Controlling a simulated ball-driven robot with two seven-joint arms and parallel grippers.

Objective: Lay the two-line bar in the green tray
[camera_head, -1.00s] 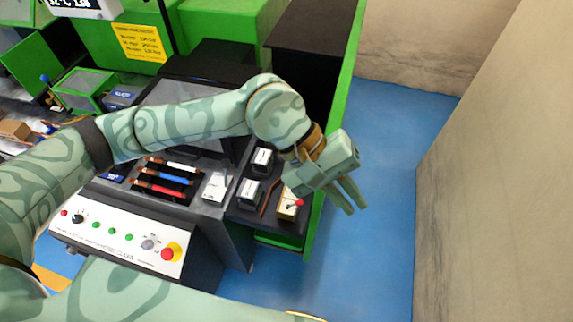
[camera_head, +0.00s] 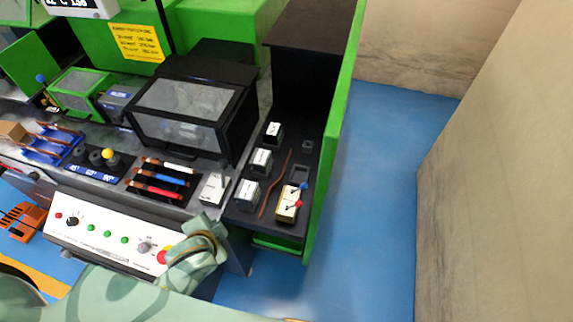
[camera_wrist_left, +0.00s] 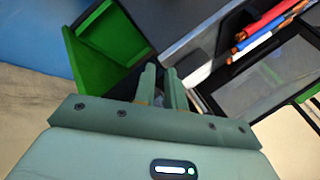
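A thin, slightly bent copper-coloured bar (camera_head: 273,185) lies on the dark shelf; its line marks are too small to read. The green tray (camera_head: 278,243) shows partly below the shelf's front edge. A green open box, apparently this tray (camera_wrist_left: 105,45), is at the upper left in the left wrist view. My left gripper (camera_wrist_left: 161,75) has its two fingers a narrow gap apart, with nothing visible between them. In the head view, a wrist part of mine with a brown ring covers the console's right front corner; its fingers do not show. My right gripper is not in view.
A green wall (camera_head: 332,140) edges the shelf's right side.

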